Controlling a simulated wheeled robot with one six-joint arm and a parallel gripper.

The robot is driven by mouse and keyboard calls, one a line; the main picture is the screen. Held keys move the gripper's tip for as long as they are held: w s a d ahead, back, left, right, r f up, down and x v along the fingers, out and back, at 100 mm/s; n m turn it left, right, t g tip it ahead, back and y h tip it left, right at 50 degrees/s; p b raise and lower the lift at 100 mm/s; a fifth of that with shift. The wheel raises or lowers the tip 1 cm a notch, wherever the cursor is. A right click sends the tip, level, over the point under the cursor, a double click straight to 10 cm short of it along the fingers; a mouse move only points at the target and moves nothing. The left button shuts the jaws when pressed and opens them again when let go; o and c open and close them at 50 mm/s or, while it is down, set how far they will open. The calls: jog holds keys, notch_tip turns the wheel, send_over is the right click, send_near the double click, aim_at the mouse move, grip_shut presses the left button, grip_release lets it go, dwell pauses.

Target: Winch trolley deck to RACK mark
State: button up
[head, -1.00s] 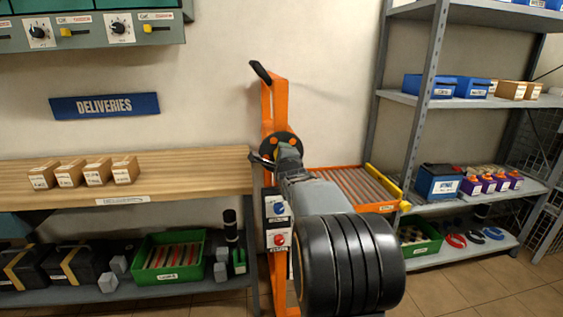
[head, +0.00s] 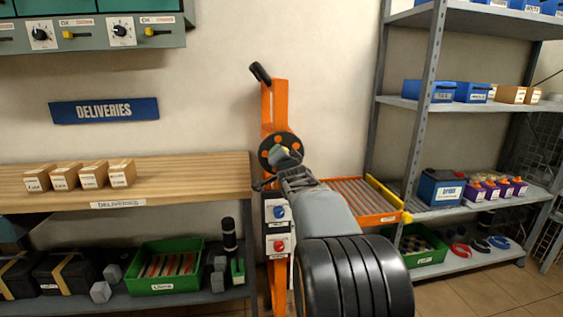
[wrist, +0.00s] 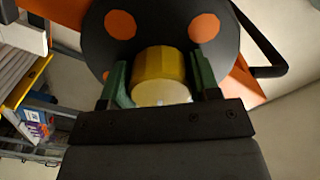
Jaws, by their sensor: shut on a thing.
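The winch trolley has an orange mast (head: 267,100) with a black handle on top. Its deck (head: 365,196) has grey rollers, an orange front rim and a yellow bar at the right end, close to the rack's battery shelf. A black winch disc (head: 265,155) with orange spots is on the mast. My gripper (head: 288,158) is at the disc; in the wrist view its green fingers (wrist: 160,82) are shut on the yellow crank knob (wrist: 158,66), one on each side. No RACK mark is readable; my arm hides part of the trolley.
A grey rack stands right, with a blue battery (head: 440,189) and purple-and-orange items on its middle shelf. A wooden deliveries bench (head: 180,178) with small boxes is left. A control box (head: 279,228) with blue and red knobs is on the mast.

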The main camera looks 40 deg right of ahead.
jog(key=n+b, duration=0.2)
jog(key=n, duration=0.3)
jog(key=shift+n, duration=0.3)
jog(key=n+b, duration=0.1)
jog(key=n, duration=0.5)
jog(key=shift+b, duration=0.4)
jog(key=n+b, duration=0.1)
jog(key=n, duration=0.4)
jog(key=shift+r+n, duration=0.1)
jog(key=shift+n, duration=0.3)
jog(key=shift+r+n+b, duration=0.1)
jog(key=shift+n+b, duration=0.45)
jog(key=shift+n, duration=2.25)
jog(key=o, duration=0.9)
jog(key=shift+d, duration=0.1)
jog(key=shift+s, duration=0.1)
